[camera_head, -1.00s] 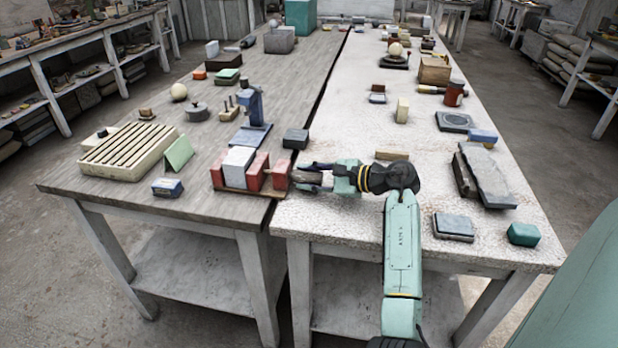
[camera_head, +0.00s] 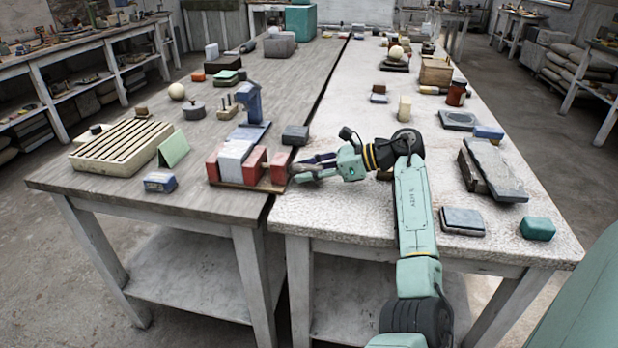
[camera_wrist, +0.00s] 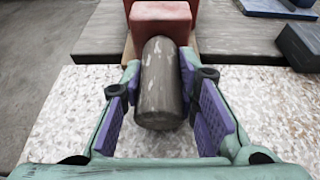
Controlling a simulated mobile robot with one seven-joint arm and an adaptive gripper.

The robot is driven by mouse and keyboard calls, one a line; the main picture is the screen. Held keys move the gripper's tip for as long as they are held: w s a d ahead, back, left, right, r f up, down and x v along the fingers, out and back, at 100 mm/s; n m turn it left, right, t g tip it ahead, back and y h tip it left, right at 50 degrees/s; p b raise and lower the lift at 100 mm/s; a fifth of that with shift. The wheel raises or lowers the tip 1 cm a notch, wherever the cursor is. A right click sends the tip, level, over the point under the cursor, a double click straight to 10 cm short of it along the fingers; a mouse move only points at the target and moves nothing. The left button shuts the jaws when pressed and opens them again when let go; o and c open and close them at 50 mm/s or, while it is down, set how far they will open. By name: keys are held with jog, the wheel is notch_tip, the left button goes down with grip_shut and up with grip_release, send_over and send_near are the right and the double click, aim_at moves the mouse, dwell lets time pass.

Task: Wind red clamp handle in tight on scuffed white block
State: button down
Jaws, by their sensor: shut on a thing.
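The red clamp (camera_head: 279,166) sits on a thin wooden base at the front right corner of the grey table. The white block (camera_head: 234,160) stands between its left red jaw (camera_head: 213,165) and inner red jaw (camera_head: 255,163). Whether a gap is left beside the block is too small to tell. The clamp handle (camera_wrist: 160,85) looks like a grey-brown cylinder and runs out from a red end block (camera_wrist: 160,18). My gripper (camera_head: 303,168) comes in from the right and is shut on the handle; its purple pads (camera_wrist: 212,115) lie along both sides.
A blue stand (camera_head: 249,115) rises just behind the clamp. A dark block (camera_head: 295,135) lies behind my gripper. A slatted tray (camera_head: 120,148) and a green card (camera_head: 173,146) are on the left. The pale table's front middle is clear.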

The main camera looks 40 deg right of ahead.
jog(key=m+y, duration=0.1)
jog(key=m, duration=0.1)
jog(key=m+g+y+b, duration=0.1)
jog(key=m, duration=0.1)
jog(key=shift+g, duration=0.3)
jog(key=m+y+b, duration=0.1)
jog(key=m+y, duration=0.1)
jog(key=m, duration=0.1)
jog(key=shift+g, duration=0.3)
jog(key=shift+a+m+b, duration=0.1)
jog(key=shift+m+b, duration=0.2)
jog(key=shift+m, duration=0.1)
jog(key=c, duration=1.2)
grip_release()
